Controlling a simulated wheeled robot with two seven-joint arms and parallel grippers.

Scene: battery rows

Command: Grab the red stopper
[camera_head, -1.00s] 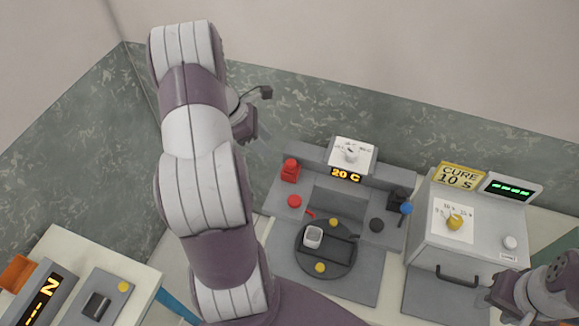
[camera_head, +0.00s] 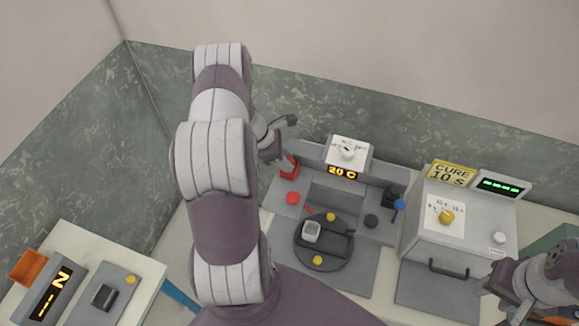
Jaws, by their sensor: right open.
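A red stopper-like piece (camera_head: 289,169) stands at the back left of the grey station, left of the "20 C" display, with its top now partly hidden. My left gripper (camera_head: 284,150) is right at it, above and slightly left. Whether its fingers touch the piece is unclear, and their gap cannot be made out. A flat round red knob (camera_head: 293,198) lies just in front of the piece. My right gripper (camera_head: 486,292) is open at the lower right, in front of the cure box, and well away from the red piece.
The white dial box (camera_head: 347,152) rises right of the red piece. The cure box (camera_head: 460,234) stands further right. A side table (camera_head: 146,268) is at left.

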